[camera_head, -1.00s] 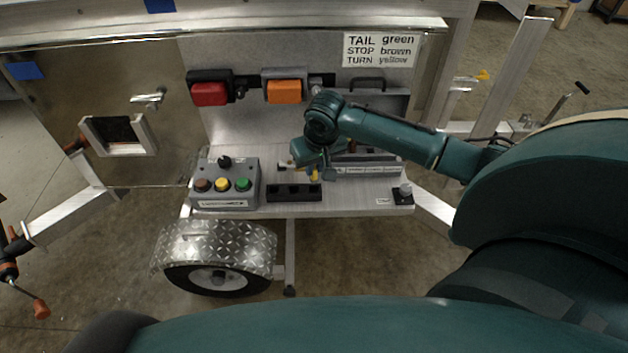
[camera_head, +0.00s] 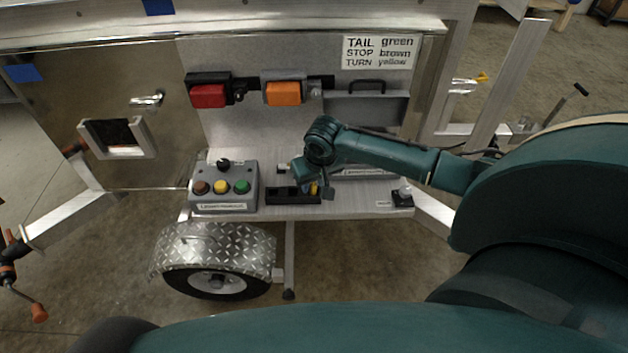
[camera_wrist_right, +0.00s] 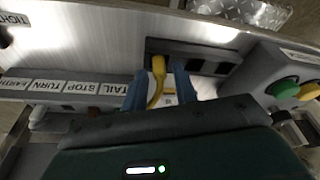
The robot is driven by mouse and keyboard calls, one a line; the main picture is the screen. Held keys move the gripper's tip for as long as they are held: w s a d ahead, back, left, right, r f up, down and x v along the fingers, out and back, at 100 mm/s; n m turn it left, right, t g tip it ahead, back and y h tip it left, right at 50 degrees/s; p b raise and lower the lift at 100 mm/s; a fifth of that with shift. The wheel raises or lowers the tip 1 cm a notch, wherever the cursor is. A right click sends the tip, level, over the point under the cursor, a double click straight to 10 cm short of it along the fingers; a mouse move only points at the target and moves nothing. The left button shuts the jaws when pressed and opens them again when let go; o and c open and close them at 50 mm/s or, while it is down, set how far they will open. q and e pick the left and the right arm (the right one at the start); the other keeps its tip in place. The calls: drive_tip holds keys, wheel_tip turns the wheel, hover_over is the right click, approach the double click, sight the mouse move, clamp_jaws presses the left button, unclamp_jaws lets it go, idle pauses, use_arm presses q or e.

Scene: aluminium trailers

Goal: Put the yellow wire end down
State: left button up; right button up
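The yellow wire end (camera_wrist_right: 158,66) is at the end slot of the black slotted holder (camera_wrist_right: 222,68) in the right wrist view. In the head view the yellow wire end (camera_head: 314,188) shows at the right end of the black holder (camera_head: 280,195). My right gripper (camera_wrist_right: 161,78) is over that slot, its two blue fingers on either side of the yellow piece with visible gaps, so it looks open. In the head view the right gripper (camera_head: 318,188) is partly hidden by its own wrist. How deep the wire end sits is unclear. My left gripper is out of view.
A grey button box (camera_head: 224,187) stands just left of the holder. A labelled terminal strip (camera_wrist_right: 75,87) lies on the other side. A small black switch block (camera_head: 403,197) sits at the shelf's right end. Red (camera_head: 208,96) and orange (camera_head: 283,93) lamps are on the panel behind.

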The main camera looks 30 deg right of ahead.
drive_tip(key=shift+o, duration=0.4)
drive_tip(key=shift+r, duration=0.15)
drive_tip(key=shift+r, duration=0.3)
drive_tip(key=p+v, duration=0.2)
drive_tip(key=v, duration=0.9)
drive_tip(key=s+a+f+n+t+y, duration=0.2)
drive_tip(key=s+a+f, duration=0.1)
drive_tip(key=a+f, duration=0.3)
drive_tip(key=s+a+f+n+t+y, duration=0.1)
drive_tip(key=s+a+f+n+y, duration=0.15)
drive_tip(key=a, duration=0.55)
drive_tip(key=s+a+f+t, duration=0.1)
drive_tip(key=s+t, duration=0.4)
drive_tip(key=s, duration=0.5)
drive_tip(key=shift+s+a+n, duration=0.2)
drive_tip(key=shift+a+n, duration=0.15)
drive_tip(key=shift+a, duration=0.55)
